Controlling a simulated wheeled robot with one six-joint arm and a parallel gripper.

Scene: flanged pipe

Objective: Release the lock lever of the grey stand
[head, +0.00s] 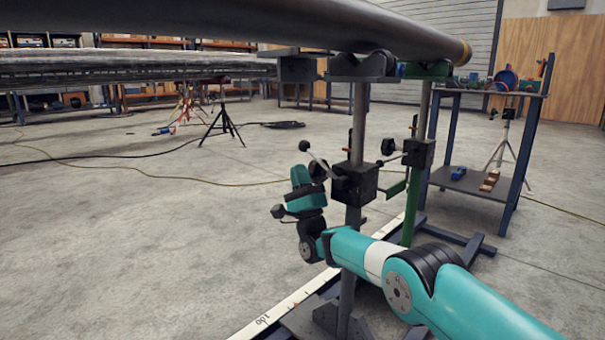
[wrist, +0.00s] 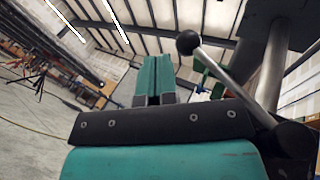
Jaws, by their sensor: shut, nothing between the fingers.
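The grey stand (head: 357,130) is an upright post under the long pipe. A black clamp block (head: 355,185) sits partway up it. Its lock lever (head: 322,162), a thin metal rod with a black ball knob (head: 304,146), slants up and left from the block. In the wrist view, the lever (wrist: 236,83) rises from lower right to its knob (wrist: 188,42), just right of my fingertips. My gripper (head: 298,172) is left of the block, just below the knob. Its teal fingers (wrist: 153,75) are shut and empty. I cannot tell whether they touch the lever.
A green stand (head: 418,150) with its own block and lever stands close behind to the right. The dark pipe (head: 300,25) runs overhead. A shelf table (head: 470,182) is at the right. A white measuring strip (head: 285,308) lies along the base. The floor at left is open.

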